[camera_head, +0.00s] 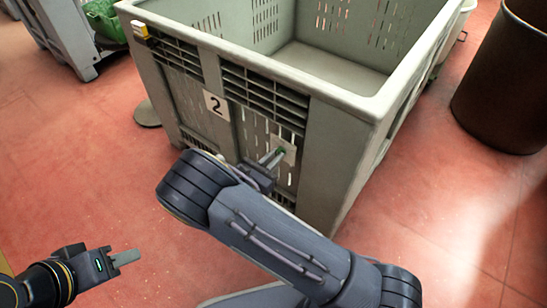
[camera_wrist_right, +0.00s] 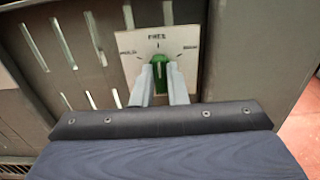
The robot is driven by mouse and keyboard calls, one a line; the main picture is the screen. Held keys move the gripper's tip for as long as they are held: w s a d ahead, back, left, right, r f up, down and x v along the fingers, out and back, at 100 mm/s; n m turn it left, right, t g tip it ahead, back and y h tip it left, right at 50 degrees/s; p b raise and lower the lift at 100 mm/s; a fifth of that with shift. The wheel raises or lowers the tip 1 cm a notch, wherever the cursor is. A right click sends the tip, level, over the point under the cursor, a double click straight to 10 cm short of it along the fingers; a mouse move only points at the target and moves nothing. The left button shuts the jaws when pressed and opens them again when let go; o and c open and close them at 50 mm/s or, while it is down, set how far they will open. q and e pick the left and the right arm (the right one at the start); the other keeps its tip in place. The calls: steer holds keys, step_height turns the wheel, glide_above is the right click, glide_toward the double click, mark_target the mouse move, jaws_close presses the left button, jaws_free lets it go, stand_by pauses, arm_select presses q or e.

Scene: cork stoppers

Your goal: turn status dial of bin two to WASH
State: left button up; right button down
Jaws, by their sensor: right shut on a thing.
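The bin with the number 2 label (camera_head: 215,104) stands ahead of me, a large grey-green slatted crate (camera_head: 345,112). A pale dial plate (camera_head: 289,150) is on its front wall; in the right wrist view the plate (camera_wrist_right: 132,48) shows a mark at the top and one on each side, with lettering too blurred to read surely. The green dial knob (camera_wrist_right: 160,72) points about straight up. My right gripper (camera_wrist_right: 160,85) is shut on the knob, one finger on each side; in the head view it is at the plate (camera_head: 275,157). My left gripper (camera_head: 127,258) is low at the left, away from the bin, its fingers seeming together.
A dark brown barrel (camera_head: 505,80) stands right of the bin. Another grey bin (camera_head: 65,35) and a green item (camera_head: 103,18) are at the upper left. A yellow and white object (camera_head: 140,30) sits on the bin's rim corner.

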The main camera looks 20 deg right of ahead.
steer(key=shift+m, duration=0.3)
steer(key=m+b, duration=0.2)
steer(key=m, duration=0.3)
steer(key=m+b, duration=0.3)
steer(key=m, duration=0.3)
steer(key=shift+s+d+f, duration=0.1)
steer(key=shift+s+f, duration=0.05)
steer(key=shift+f, duration=0.05)
steer(key=shift+m, duration=0.3)
stand_by(0.3)
steer(key=c, duration=1.4)
jaws_free()
steer(key=shift+r, duration=0.1)
steer(key=shift+c, duration=0.2)
